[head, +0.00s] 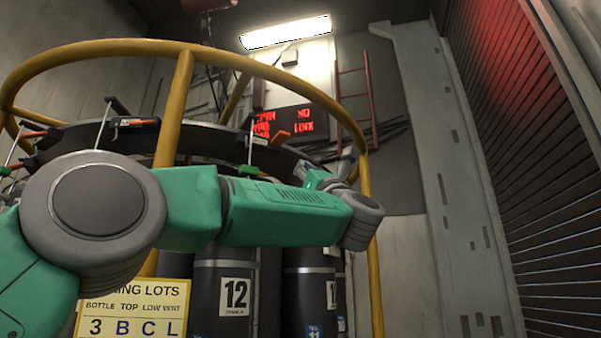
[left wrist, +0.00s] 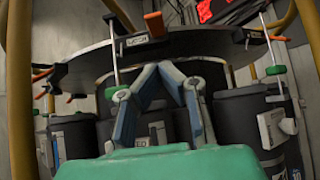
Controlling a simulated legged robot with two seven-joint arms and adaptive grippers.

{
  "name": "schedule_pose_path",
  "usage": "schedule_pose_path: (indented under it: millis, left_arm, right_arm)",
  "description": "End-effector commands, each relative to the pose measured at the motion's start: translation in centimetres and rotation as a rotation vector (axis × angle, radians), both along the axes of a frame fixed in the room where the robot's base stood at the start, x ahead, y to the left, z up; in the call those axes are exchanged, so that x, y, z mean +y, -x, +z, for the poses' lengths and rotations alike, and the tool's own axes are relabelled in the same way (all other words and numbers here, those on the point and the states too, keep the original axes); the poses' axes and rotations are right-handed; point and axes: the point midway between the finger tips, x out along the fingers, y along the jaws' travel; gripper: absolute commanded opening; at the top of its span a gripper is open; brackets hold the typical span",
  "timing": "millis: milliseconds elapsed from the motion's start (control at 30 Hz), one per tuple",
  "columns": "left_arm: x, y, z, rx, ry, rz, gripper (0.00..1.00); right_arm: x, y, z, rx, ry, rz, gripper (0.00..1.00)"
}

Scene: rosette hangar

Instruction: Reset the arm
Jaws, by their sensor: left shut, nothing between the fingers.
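My green and grey left arm (head: 285,213) comes in from the left in the head view and reaches across to the right, in front of a yellow railing. My left gripper (head: 325,179) is at its far end, partly hidden behind the wrist joint. In the left wrist view the gripper (left wrist: 161,70) has its two blue-grey fingers meeting at the tips, shut with nothing held. It points toward the dark ring, with dark cylinders beyond it. My right gripper is not in view.
A yellow tubular railing (head: 183,100) curves around the dark ring (head: 210,138), which carries several clamps. Numbered dark cylinders (head: 222,275) stand below. A yellow sign (head: 133,308) is at lower left. A red display (head: 290,122), red ladder (head: 371,95) and slatted shutter (head: 530,170) are farther back.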

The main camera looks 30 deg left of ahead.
Motion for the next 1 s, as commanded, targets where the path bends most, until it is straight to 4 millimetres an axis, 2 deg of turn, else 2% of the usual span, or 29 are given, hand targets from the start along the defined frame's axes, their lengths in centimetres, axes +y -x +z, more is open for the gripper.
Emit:
schedule_pose_path:
  millis: [767, 867, 967, 1000]
  left_arm:
    - [-0.8, 0.0, -0.8, 0.013, -0.009, 0.003, 0.0]
    - [-1.5, -1.7, -3.0, 0.084, -0.056, 0.015, 0.0]
    - [-2.9, -4.9, -7.6, 0.226, -0.156, 0.039, 0.0]
    - [-3.6, -6.3, -10.1, 0.299, -0.21, 0.05, 0.0]
  right_arm:
    - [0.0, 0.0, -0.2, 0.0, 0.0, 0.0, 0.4]
    - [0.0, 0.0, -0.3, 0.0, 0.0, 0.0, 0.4]
    - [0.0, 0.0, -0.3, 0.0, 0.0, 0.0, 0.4]
    - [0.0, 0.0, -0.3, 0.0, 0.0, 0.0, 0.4]
